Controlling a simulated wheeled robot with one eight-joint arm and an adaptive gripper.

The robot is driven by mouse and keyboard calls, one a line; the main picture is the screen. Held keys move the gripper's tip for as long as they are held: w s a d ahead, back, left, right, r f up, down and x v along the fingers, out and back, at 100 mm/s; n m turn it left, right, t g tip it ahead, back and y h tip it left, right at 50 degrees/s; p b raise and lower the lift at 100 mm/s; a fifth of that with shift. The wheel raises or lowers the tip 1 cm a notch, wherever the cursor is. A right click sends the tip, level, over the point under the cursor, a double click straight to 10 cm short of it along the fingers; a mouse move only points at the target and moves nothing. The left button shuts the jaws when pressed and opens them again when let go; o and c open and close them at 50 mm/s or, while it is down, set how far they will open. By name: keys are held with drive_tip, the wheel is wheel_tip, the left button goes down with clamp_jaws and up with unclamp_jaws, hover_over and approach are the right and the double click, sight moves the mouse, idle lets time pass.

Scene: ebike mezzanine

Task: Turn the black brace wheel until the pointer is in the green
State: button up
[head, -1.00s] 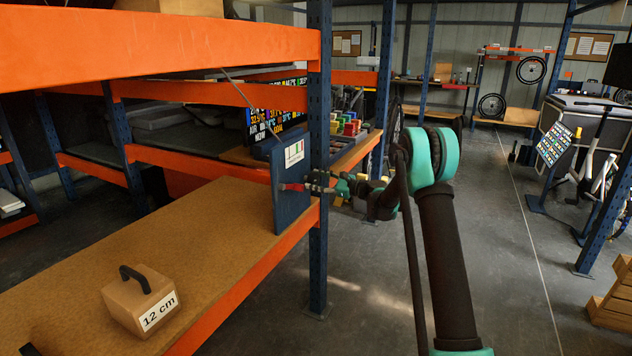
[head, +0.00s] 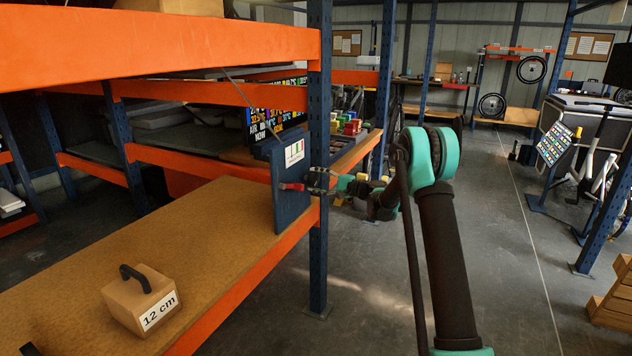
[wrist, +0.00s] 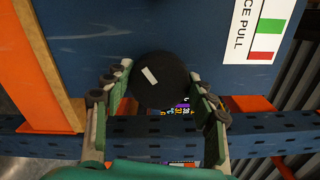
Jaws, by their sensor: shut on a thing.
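The black brace wheel (wrist: 158,80) is round, with a short white mark on its face tilted down to the right. It sits at the blue upright plate (head: 291,212). My gripper (head: 315,182) reaches the plate's right side; in the wrist view its two fingers (wrist: 161,88) are on either side of the wheel, shut on it. The gauge label (head: 294,152) on the plate has a green and a red band; in the wrist view the label (wrist: 254,30) is cut off at the top. I cannot make out where the pointer stands.
The plate stands at the end of a wooden shelf (head: 190,228) with an orange edge, beside a blue rack post (head: 318,245). A box with a black handle marked 12 cm (head: 141,300) sits on the shelf. An orange beam (head: 160,50) crosses above. The aisle floor (head: 510,270) is clear.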

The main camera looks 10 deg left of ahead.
drive_tip(key=shift+f+n, duration=0.1)
drive_tip(key=shift+n, duration=1.5)
drive_tip(key=shift+s, duration=0.1)
drive_tip(key=o, duration=1.2)
drive_tip(key=shift+c, duration=0.2)
drive_tip(key=v, duration=1.2)
